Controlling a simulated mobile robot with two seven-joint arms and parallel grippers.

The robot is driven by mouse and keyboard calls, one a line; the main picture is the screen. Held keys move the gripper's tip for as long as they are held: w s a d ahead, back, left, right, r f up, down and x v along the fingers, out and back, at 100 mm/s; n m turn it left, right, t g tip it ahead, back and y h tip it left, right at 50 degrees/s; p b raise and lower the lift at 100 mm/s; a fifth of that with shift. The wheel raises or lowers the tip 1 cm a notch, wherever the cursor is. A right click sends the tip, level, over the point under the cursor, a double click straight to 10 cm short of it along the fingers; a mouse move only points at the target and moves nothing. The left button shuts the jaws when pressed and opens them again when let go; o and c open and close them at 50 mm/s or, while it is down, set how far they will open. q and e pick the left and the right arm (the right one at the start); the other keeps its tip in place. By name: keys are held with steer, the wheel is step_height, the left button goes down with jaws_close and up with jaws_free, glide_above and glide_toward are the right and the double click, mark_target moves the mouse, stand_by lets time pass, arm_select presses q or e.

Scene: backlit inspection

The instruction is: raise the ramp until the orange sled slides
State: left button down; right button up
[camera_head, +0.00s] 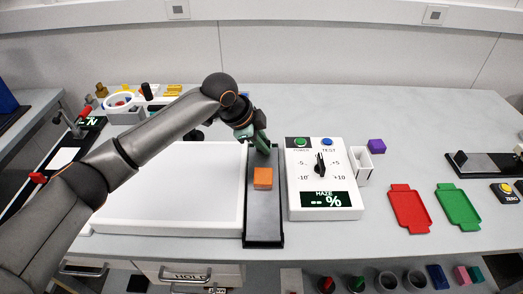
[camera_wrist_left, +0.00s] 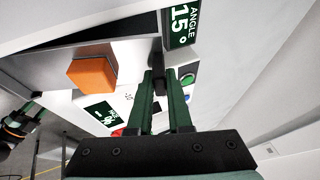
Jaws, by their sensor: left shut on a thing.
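The dark ramp (camera_head: 262,222) lies lengthwise between a white light panel and a white meter box. The orange sled (camera_head: 263,178) sits on it, a little above its middle in the head view; it also shows in the left wrist view (camera_wrist_left: 92,72). My left gripper (camera_head: 264,146) is at the ramp's far end. In the left wrist view its green fingers (camera_wrist_left: 162,80) are shut on a dark handle (camera_wrist_left: 157,66). An angle display (camera_wrist_left: 182,26) beside it reads 15°. What seems to be my right gripper (camera_wrist_left: 30,112) shows small at the left wrist view's edge.
The light panel (camera_head: 180,190) is left of the ramp. The meter box (camera_head: 322,205) stands close on its right, showing "HAZE -- %". A red tray (camera_head: 409,208) and a green tray (camera_head: 458,206) lie further right. The table behind the meter is clear.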

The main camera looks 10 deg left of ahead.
arm_select(q)
steer(key=shift+s+d+r+t+p, duration=0.1)
steer(key=shift+s+r+t+p, duration=0.3)
steer(key=shift+r, duration=0.3)
steer(key=c, duration=0.8)
jaws_free()
steer(key=shift+c, duration=0.2)
steer(key=v, duration=1.2)
steer(key=shift+r, duration=0.25)
